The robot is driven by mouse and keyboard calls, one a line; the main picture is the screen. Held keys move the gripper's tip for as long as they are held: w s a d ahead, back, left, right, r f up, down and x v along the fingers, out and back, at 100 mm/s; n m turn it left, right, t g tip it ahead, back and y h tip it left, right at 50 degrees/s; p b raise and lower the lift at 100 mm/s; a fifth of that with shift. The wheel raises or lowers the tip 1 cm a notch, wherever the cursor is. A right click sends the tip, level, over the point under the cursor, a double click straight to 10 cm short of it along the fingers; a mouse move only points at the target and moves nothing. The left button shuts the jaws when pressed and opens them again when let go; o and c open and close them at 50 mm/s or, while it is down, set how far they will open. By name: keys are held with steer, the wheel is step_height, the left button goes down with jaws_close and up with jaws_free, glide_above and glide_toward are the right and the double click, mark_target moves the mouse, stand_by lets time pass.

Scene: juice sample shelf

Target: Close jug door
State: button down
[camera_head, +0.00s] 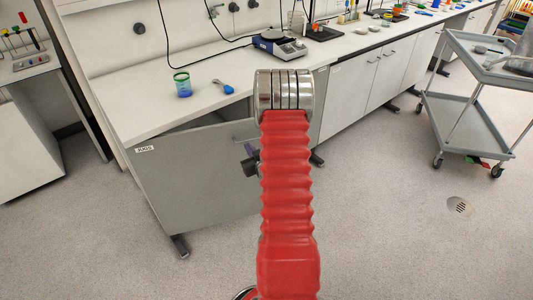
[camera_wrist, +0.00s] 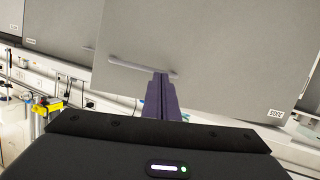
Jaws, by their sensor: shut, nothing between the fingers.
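The jug door (camera_head: 190,185) is a grey cabinet door with a white "JUGS" label at its upper left in the head view. It stands ajar, with a dark gap under the countertop that widens toward its handle side. My gripper (camera_head: 250,150) is near the handle side, mostly hidden behind my red arm. In the wrist view the door (camera_wrist: 215,45) fills the upper middle, with its label at lower right. My gripper (camera_wrist: 161,78) is shut and empty, its purple fingertips overlapping one end of the bar handle (camera_wrist: 135,65). I cannot tell whether they touch.
The white countertop (camera_head: 140,108) above holds a green-lidded jar (camera_head: 182,86), a blue item (camera_head: 223,87) and a scale (camera_head: 279,46). Closed cabinets (camera_head: 350,82) continue to the right. A grey cart (camera_head: 462,125) stands at far right. The floor in front is clear.

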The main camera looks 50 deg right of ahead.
steer(key=s+d+f+m+t+h, duration=0.1)
steer(key=s+d+f+m+h, duration=0.1)
steer(key=s+f, duration=0.8)
steer(key=shift+s+d+f+t+h, duration=0.3)
steer(key=shift+s+d+h, duration=0.2)
steer(key=shift+s+d, duration=0.2)
steer(key=shift+w, duration=0.1)
steer(key=x, duration=1.4)
